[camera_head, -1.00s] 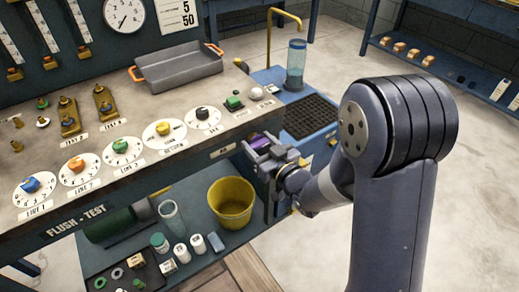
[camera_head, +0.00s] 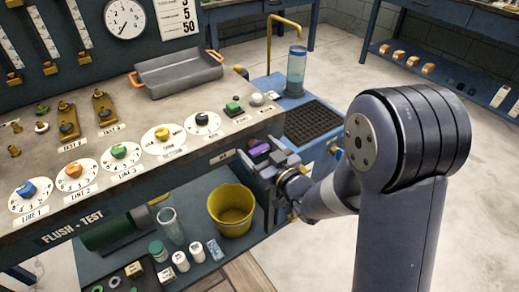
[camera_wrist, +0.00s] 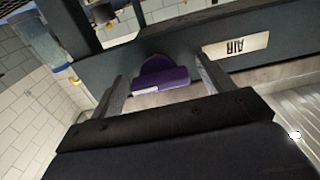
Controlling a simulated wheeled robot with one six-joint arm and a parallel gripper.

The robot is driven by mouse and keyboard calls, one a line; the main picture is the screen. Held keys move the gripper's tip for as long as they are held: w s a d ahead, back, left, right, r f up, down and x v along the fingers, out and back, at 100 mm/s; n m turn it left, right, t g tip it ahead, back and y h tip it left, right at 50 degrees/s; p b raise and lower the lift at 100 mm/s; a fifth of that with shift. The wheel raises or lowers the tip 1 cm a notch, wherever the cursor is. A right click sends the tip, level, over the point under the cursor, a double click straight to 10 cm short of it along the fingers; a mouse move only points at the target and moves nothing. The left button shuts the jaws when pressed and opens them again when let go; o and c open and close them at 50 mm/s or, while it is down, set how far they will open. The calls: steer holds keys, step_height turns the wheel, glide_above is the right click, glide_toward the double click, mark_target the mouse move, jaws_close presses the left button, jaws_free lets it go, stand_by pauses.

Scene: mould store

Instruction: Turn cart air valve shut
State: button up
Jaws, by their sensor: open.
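The air valve is a purple knob (camera_head: 259,150) on the end of the bench's dark front edge, next to a small AIR label (camera_head: 222,157). In the wrist view the purple knob (camera_wrist: 160,78) shows a rounded back plate and a raised bar with a pale mark on its left part. The AIR label (camera_wrist: 236,47) appears upside down to its right. My gripper (camera_head: 270,158) is at the knob, its jaws open. In the wrist view my gripper (camera_wrist: 162,86) has one finger on each side of the knob, with gaps visible. Whether either finger touches it cannot be told.
The bench top (camera_head: 100,150) carries several coloured dials and a grey tray (camera_head: 178,72). A yellow bucket (camera_head: 231,208), bottles and a glass stand on the lower shelf. A blue cart (camera_head: 330,140) with a clear cylinder (camera_head: 296,70) is just behind my gripper. Floor at right is clear.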

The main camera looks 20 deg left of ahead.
steer(key=v, duration=1.1)
steer(key=shift+w+a, duration=0.1)
steer(key=shift+a, duration=0.05)
steer(key=x, duration=1.1)
steer(key=shift+r+m+p, duration=0.15)
steer(key=shift+m+p, duration=0.15)
steer(key=shift+p, duration=0.65)
steer(key=shift+m, duration=0.3)
steer(key=shift+f+b, duration=0.3)
steer(key=shift+b, duration=0.25)
